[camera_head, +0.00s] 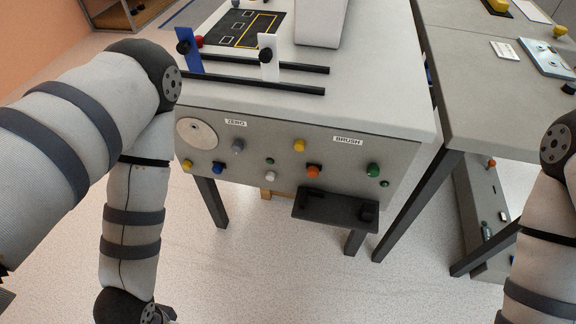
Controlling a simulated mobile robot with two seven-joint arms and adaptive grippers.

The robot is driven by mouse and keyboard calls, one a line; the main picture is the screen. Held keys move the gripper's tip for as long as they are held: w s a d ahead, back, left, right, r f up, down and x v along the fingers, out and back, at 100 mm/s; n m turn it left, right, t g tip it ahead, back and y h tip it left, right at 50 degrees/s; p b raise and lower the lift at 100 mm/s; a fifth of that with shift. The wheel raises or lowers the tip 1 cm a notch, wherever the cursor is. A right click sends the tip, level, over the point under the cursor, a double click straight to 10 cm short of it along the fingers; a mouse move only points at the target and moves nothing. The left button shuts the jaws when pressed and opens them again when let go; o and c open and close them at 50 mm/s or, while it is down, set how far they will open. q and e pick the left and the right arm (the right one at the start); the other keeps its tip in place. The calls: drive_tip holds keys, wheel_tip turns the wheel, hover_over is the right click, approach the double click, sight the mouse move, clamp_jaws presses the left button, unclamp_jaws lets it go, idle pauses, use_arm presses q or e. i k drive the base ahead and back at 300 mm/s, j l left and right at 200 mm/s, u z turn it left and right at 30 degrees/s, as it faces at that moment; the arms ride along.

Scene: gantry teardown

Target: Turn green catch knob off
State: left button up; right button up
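A green knob (373,170) sits on the right part of the grey front panel (330,178), below the BRUSH label. It is the largest green part there; I cannot tell which way it is turned. A small green button (384,184) is just below and right of it, and another small green button (270,161) is near the panel's middle. No readable label marks a catch.
An orange knob (313,171), a yellow knob (299,145), a grey knob (237,145) and a blue knob (218,168) share the panel. A black bracket (336,207) juts out below the green knob. A second table (480,100) stands at right. The floor in front is clear.

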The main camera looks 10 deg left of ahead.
sight(373, 170)
drive_tip(key=k+l, duration=0.1)
drive_tip(key=l, duration=0.85)
drive_tip(key=k+l, duration=0.15)
drive_tip(key=l, duration=0.3)
drive_tip(key=u, duration=0.05)
